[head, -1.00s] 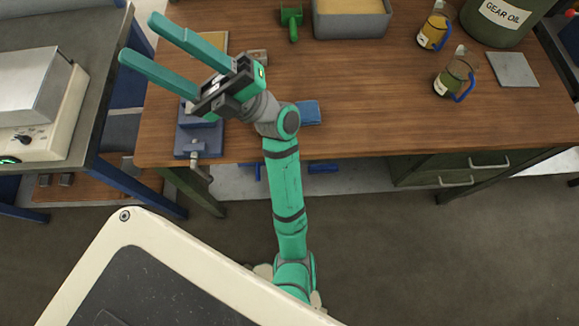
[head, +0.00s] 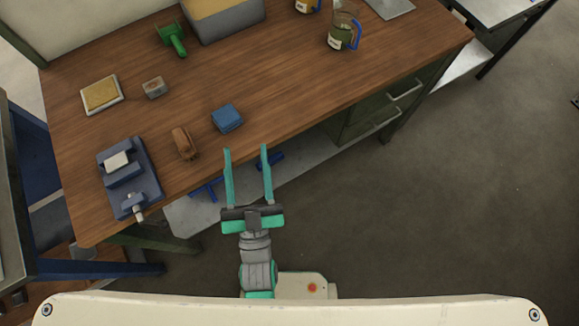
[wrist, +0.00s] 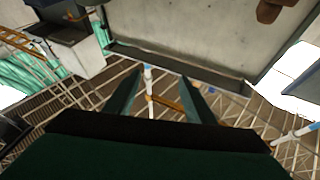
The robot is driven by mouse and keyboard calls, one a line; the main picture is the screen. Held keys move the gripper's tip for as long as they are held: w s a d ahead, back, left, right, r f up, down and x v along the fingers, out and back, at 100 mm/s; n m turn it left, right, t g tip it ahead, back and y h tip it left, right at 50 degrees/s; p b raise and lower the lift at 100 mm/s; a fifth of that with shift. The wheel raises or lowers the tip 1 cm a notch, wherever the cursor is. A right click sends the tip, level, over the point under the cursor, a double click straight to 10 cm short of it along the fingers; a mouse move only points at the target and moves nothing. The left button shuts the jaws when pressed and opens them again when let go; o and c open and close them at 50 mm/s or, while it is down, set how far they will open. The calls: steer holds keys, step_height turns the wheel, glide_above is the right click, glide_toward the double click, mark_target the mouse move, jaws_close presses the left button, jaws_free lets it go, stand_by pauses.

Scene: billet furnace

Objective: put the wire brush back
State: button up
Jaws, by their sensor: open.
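A small brown brush-like block (head: 185,143), which looks like the wire brush, lies on the wooden workbench (head: 300,85) near its front edge. It sits between a blue vise and a blue block; its bristles are too small to make out. My gripper (head: 246,150) is open and empty, just off the bench's front edge, right of and nearer than the brown block. Its fingers point toward the bench. In the wrist view the two fingers (wrist: 160,80) are apart with nothing between them. The brown block cannot be made out there.
The blue vise (head: 128,180) stands at the front left corner. The blue block (head: 227,118), a small grey-brown block (head: 154,88), a yellow-topped tray (head: 101,94), a green scoop (head: 172,38), a sand-filled bin (head: 222,18) and a jug (head: 343,30) share the bench. Bare wood lies right of centre.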

steer(key=s+d+f+g+h, duration=0.2)
steer(key=s+d+f+g, duration=0.5)
steer(key=s+f, duration=0.6)
steer(key=shift+s+d+f+g, duration=0.3)
steer(key=shift+d+f, duration=0.35)
steer(key=shift+d, duration=0.5)
steer(key=shift+w, duration=0.1)
